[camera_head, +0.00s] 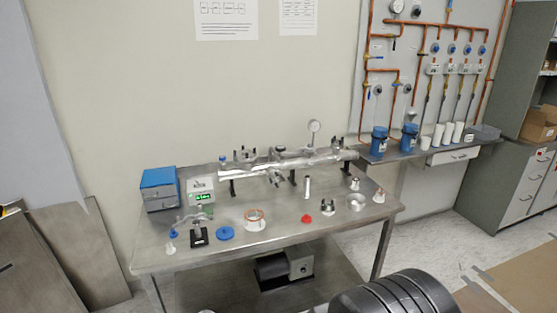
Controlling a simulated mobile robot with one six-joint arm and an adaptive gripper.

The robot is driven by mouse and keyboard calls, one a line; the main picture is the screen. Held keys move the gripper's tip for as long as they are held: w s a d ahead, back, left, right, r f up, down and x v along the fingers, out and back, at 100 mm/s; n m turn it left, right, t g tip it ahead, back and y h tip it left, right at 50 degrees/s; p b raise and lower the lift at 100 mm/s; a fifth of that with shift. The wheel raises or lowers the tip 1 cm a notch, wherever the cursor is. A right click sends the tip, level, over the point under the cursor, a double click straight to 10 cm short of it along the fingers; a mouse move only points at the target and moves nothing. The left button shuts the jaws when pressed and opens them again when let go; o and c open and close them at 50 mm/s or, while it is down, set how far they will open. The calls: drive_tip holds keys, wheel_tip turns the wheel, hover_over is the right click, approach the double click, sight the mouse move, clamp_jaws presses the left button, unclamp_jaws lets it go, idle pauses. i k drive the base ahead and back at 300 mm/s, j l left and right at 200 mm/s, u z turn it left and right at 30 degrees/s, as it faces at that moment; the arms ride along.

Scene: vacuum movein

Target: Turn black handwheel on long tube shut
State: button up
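A long silver tube (320,159) lies across the back of the steel table, held on black stands. Several small dark fittings sit along it: one at its left part (245,154), one near the middle (279,151), one at the right part (335,143) and one low at the front (275,178). They are too small to tell which is the black handwheel, or whether it is open or shut. A round gauge (314,126) stands up from the tube. My gripper is not in view; a black ribbed part at the bottom right looks like part of my body.
The steel table (290,222) carries a blue box (159,187), a display unit with green digits (201,191), a blue disc (225,233), a red-rimmed ring (254,218), a red cap (305,219) and other small fittings in front of the tube. A wall shelf (420,150) stands behind right.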

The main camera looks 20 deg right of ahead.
sight(280, 149)
drive_tip(key=i+l, duration=0.15)
drive_tip(key=i, duration=0.5)
drive_tip(key=i+l, duration=0.1)
drive_tip(key=i, duration=0.55)
